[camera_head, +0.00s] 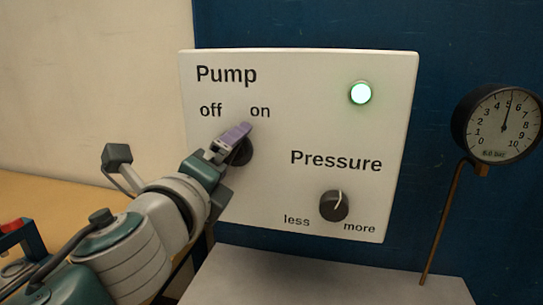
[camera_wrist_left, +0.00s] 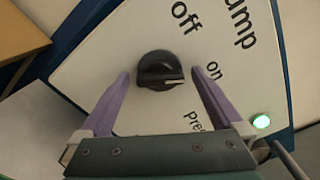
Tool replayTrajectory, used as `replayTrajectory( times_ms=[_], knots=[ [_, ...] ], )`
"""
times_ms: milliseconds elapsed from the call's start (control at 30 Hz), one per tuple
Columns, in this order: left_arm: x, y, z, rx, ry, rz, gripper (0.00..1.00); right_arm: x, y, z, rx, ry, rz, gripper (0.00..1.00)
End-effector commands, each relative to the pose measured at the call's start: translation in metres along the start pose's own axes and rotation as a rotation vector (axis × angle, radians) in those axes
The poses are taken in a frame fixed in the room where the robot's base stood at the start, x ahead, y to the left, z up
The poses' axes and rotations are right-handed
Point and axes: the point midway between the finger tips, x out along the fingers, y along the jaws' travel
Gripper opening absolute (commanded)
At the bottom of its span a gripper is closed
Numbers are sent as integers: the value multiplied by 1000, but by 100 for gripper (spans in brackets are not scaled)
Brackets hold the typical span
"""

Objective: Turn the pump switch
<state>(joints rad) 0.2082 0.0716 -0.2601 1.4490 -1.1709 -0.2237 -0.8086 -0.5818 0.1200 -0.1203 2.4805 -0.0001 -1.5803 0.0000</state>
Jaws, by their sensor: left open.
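The pump switch is a black round knob under the words "off" and "on" on a white panel (camera_head: 285,125). In the left wrist view the knob (camera_wrist_left: 159,71) shows whole, with its pale pointer line turned toward "on". My left gripper (camera_head: 245,135) is in front of the knob and hides part of it in the head view. In the left wrist view my left gripper (camera_wrist_left: 160,78) is open, with one purple finger on each side of the knob and a gap to each. A green lamp (camera_head: 360,93) on the panel is lit. My right gripper is not in view.
A second black knob (camera_head: 334,206), marked "Pressure", sits lower right on the panel. A round gauge (camera_head: 505,125) on a brown pipe stands to the right, its needle near 5. A grey surface (camera_head: 320,280) lies below the panel, and a dark blue wall is behind.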

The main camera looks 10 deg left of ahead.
Motion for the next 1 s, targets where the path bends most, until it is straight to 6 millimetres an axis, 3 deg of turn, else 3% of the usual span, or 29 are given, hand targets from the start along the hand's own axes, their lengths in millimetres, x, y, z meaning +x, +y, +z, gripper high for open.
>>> replayTrajectory(
  times_ms=[133, 833, 1000],
  knots=[
    [0, 0, 0, 0, 0, 0, 98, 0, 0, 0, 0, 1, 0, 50],
    [0, 0, 0, 0, 0, -1, 19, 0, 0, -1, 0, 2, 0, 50],
    [0, 0, 0, -6, 0, -1, 17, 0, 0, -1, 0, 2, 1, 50]
  ],
)
